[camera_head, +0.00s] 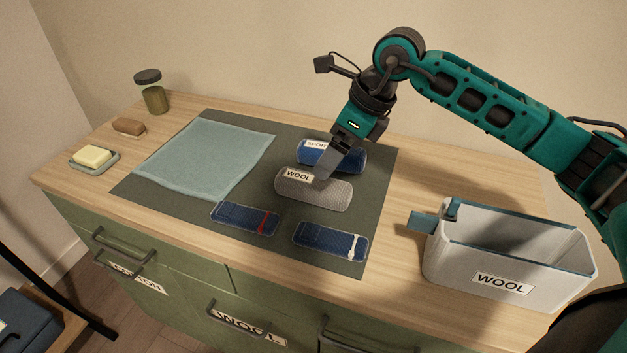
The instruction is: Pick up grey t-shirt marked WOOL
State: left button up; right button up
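The grey t-shirt (318,193) is a rolled grey knit bundle with a white WOOL label. It lies on the dark mat (265,167) in the middle of the cabinet top. My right gripper (323,180) comes down from above, its tips at the upper edge of the grey roll near the label. I cannot tell if the tips touch the roll, or whether the fingers are parted. The grey roll lies flat on the mat. My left gripper is not in view.
A blue roll (350,160) marked SPORT lies just behind the grey one. Two flat blue folded items (245,218) (331,241) lie in front. A light blue cloth (205,158) is left. A white bin (510,262) marked WOOL stands right. Soap (92,156) and a jar (154,96) stand far left.

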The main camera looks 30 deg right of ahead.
aim_at(315, 180)
jog(key=shift+h, duration=0.4)
jog(key=x, duration=0.4)
jog(key=d+x, duration=0.1)
jog(key=x, duration=0.1)
jog(key=shift+w+f, duration=0.25)
jog(key=shift+w, duration=0.1)
jog(key=shift+w+p+x, duration=0.15)
jog(key=shift+x, duration=1.25)
jog(key=shift+w+p+x, duration=0.1)
jog(key=shift+p+x, duration=0.05)
jog(key=shift+x, duration=1.3)
jog(key=shift+a+r, duration=0.1)
jog(key=shift+r, duration=0.05)
jog(key=c, duration=1.2)
